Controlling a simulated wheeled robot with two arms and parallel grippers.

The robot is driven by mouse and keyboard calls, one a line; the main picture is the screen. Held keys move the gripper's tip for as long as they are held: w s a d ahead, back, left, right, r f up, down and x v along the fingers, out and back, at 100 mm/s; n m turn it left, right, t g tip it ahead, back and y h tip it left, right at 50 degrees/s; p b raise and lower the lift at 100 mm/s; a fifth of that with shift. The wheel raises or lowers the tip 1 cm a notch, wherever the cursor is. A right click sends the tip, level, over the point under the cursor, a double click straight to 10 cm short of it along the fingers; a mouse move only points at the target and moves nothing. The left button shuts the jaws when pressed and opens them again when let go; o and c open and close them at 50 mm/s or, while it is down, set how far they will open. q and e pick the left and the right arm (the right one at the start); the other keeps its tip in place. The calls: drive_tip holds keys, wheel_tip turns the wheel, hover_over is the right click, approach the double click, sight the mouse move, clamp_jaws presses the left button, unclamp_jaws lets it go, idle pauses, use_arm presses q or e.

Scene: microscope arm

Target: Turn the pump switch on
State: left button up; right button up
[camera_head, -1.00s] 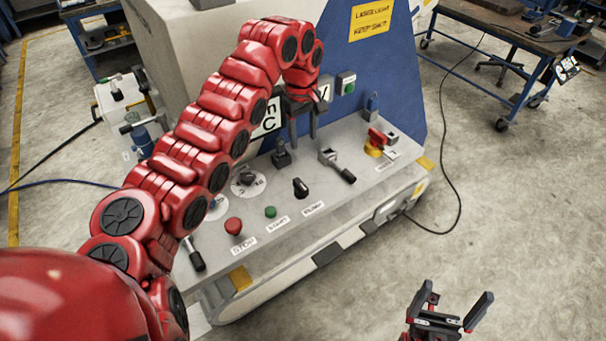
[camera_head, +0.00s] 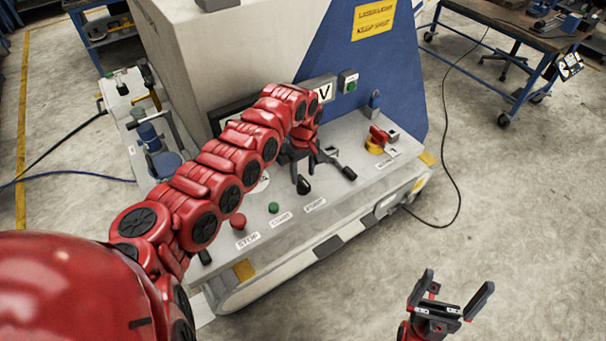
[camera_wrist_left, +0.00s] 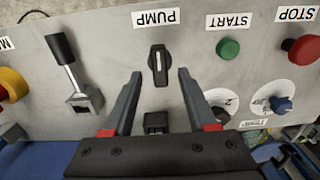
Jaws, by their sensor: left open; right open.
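The pump switch (camera_head: 304,185) is a black rotary knob on the grey control panel (camera_head: 345,200), beside its white PUMP label (camera_head: 315,205). In the left wrist view, which shows the labels upside down, the knob (camera_wrist_left: 158,62) has a white pointer line running up and down the picture. My left gripper (camera_head: 298,168) is just over the knob, pointing down. In the left wrist view its open fingers (camera_wrist_left: 160,76) show on either side of the knob's lower part, with nothing held; contact cannot be told. My right gripper (camera_head: 458,290) is open and empty, right of the machine.
The green START button (camera_wrist_left: 228,48) and red STOP button (camera_wrist_left: 303,50) sit to one side of the knob. A black-handled lever (camera_wrist_left: 72,75) and the red-and-yellow main switch (camera_head: 377,140) are on the other. The floor around my right gripper is clear.

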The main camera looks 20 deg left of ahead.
sight(303, 181)
use_arm(q)
drive_tip(key=shift+f, duration=1.65)
drive_tip(key=shift+c, duration=0.3)
clamp_jaws()
